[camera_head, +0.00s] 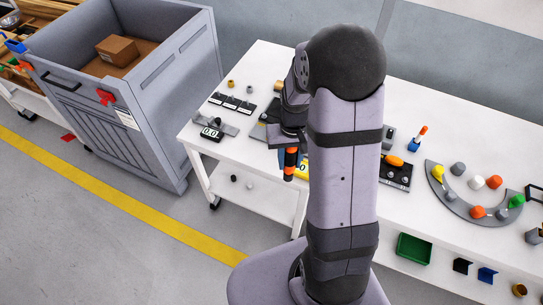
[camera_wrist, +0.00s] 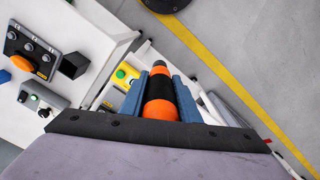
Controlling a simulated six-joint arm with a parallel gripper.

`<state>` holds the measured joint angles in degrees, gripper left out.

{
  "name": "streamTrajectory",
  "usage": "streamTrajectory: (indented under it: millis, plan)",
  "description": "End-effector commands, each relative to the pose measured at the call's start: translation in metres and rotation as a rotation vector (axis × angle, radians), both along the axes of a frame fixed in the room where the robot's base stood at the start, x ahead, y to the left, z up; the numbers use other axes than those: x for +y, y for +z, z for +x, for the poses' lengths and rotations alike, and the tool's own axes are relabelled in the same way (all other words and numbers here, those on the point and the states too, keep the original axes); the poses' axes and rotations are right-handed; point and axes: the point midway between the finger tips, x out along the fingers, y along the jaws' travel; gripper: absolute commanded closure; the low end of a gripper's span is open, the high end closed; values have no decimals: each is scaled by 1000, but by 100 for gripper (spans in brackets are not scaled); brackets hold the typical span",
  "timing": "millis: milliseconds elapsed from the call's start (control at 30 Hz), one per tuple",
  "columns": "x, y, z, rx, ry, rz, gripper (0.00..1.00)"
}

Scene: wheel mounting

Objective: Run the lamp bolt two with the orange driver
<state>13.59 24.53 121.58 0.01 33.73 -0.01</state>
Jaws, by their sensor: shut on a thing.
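My gripper (camera_wrist: 161,92) is shut on the orange driver (camera_wrist: 160,108), which has an orange and black banded body. In the wrist view the driver sits between the two blue-grey fingers with its dark end pointing away. In the head view the driver (camera_head: 291,164) hangs below my gripper, near the table's front edge. A dark panel (camera_wrist: 43,47) with several round bolt-like heads and an orange dome (camera_wrist: 4,76) is at the upper left of the wrist view, apart from the driver. A similar panel with an orange dome (camera_head: 394,161) shows right of my arm in the head view. Which bolt is two is unclear.
A curved grey tray (camera_head: 455,203) with coloured knobs lies on the right of the white table (camera_head: 325,70). A small display unit (camera_head: 211,134) sits at the left. A yellow box with a green button (camera_wrist: 125,74) is near the driver. A large grey bin (camera_head: 115,125) stands left.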

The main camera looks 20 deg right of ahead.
Motion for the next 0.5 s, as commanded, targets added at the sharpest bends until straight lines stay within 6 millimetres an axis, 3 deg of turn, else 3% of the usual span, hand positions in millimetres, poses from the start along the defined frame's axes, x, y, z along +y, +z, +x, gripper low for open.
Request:
streamTrajectory:
  millis: [133, 500]
  plan:
    - [-50, -23, -31, 5, -165, 2, 100]
    - [-190, -67, -72, 0, -549, -1, 100]
